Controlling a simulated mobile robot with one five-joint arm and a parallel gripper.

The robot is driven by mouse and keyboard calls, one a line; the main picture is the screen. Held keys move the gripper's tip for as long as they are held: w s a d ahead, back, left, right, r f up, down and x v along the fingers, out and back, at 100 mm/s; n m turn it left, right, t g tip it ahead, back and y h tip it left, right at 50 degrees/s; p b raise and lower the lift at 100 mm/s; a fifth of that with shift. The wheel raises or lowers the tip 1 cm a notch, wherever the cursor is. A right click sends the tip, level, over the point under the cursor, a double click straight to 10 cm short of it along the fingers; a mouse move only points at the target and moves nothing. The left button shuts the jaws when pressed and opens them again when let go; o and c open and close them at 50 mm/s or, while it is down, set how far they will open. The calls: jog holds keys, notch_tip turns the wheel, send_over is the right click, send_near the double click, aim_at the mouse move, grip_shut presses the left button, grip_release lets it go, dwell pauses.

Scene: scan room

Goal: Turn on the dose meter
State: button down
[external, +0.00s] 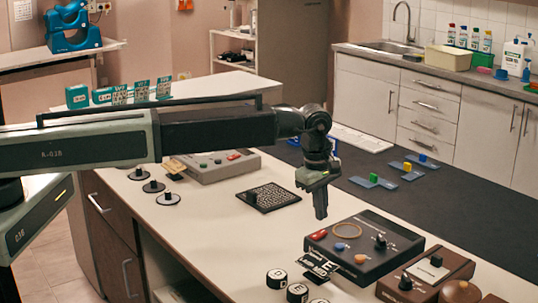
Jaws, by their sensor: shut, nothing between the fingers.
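My gripper (320,213) points down with its fingers together and empty. It hangs above the counter, behind and a little left of a dark control box. That dark box (390,262) carries a red button, a blue knob, an orange knob, a black knob and a tan ring on its top. A grey box (212,168) with small buttons and a red part stands further back, partly behind my arm. A brown device (425,275) with a white switch stands at the front right. No readable label shows which one is the dose meter.
Round black-and-white pieces (277,279) stand in front of the dark box. A black patterned plate (268,197) and several black-knobbed discs (168,198) lie left. Blue plates (373,181) with coloured blocks lie on the dark mat (450,215).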

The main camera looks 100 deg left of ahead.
aim_at(322, 231)
jog(key=f+b, duration=0.1)
jog(key=f, duration=0.1)
jog(key=f+b, duration=0.1)
jog(key=f, duration=0.1)
jog(key=shift+w+a, duration=0.2)
jog(key=shift+r, duration=0.1)
